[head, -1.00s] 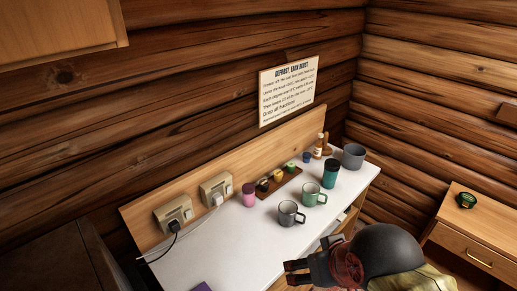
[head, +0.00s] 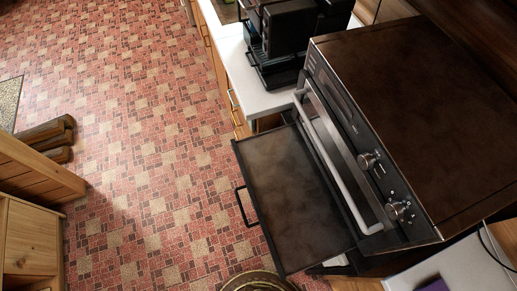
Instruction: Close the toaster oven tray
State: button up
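The toaster oven (head: 345,150) is a large dark box with a brown top, two knobs and a silver-grey front handle bar. It stands at the right of the head view, tilted by the camera angle. Its tray (head: 285,195) is a flat dark sheet with a black rim, pulled well out of the front towards the left, over the floor. A black loop handle (head: 240,206) sticks out from the tray's outer edge. The tray looks empty. My gripper is not in view.
A black appliance (head: 285,40) stands on the white counter (head: 265,95) behind the oven. Wooden furniture (head: 30,240) and a log bundle (head: 50,140) are at left. The tiled floor (head: 130,130) between is clear. A round brown thing (head: 257,281) shows at the bottom edge.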

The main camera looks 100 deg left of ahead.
aim_at(303, 226)
jog(key=u, duration=3.45)
jog(key=l, duration=0.3)
jog(key=i+z, duration=0.05)
